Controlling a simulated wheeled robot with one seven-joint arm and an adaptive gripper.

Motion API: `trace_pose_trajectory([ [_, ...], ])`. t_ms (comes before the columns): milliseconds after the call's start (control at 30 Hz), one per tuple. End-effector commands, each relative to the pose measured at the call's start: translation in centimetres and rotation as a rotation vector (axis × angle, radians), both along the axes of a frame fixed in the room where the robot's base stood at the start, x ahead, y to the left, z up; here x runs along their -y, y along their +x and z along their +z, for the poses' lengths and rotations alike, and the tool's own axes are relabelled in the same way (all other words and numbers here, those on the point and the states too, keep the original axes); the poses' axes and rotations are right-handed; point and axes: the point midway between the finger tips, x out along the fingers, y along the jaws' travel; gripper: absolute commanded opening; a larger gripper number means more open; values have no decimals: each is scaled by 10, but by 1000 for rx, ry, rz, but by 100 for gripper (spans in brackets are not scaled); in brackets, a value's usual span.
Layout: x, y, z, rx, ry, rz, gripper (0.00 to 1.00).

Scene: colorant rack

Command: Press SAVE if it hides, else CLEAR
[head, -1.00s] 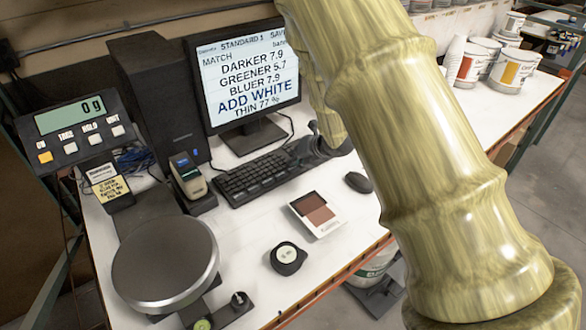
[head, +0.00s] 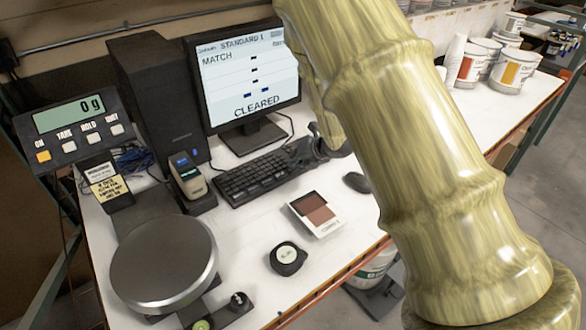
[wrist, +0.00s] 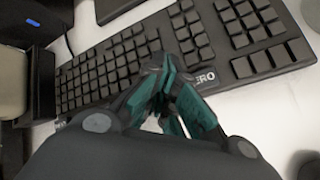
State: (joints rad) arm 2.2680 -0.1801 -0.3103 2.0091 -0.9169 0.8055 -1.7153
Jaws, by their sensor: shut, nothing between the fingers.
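The monitor (head: 228,85) on the bench shows "STANDARD 1", "MATCH", several dashes and the word "CLEARED". The keyboard (head: 262,172) lies in front of it; in the wrist view it (wrist: 105,75) fills the upper part, with "ZERO" lettering on its near edge. No key reading SAVE or CLEAR is legible. My gripper (wrist: 168,75) is shut and empty, its teal-padded fingertips over the keyboard's near side. Whether they touch a key cannot be told. In the head view my arm partly hides the gripper at the keyboard's right end.
A mouse (head: 357,182) is beside my arm. The scale display (head: 70,117) reads 0 g. Paint cans (head: 513,68) stand at the back right.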

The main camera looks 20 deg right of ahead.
Motion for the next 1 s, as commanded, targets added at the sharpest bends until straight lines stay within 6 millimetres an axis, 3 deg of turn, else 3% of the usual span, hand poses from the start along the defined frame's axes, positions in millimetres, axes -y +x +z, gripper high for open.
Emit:
trace_pose_trajectory([
  [1000,0,0,18,0,0,0,0],
])
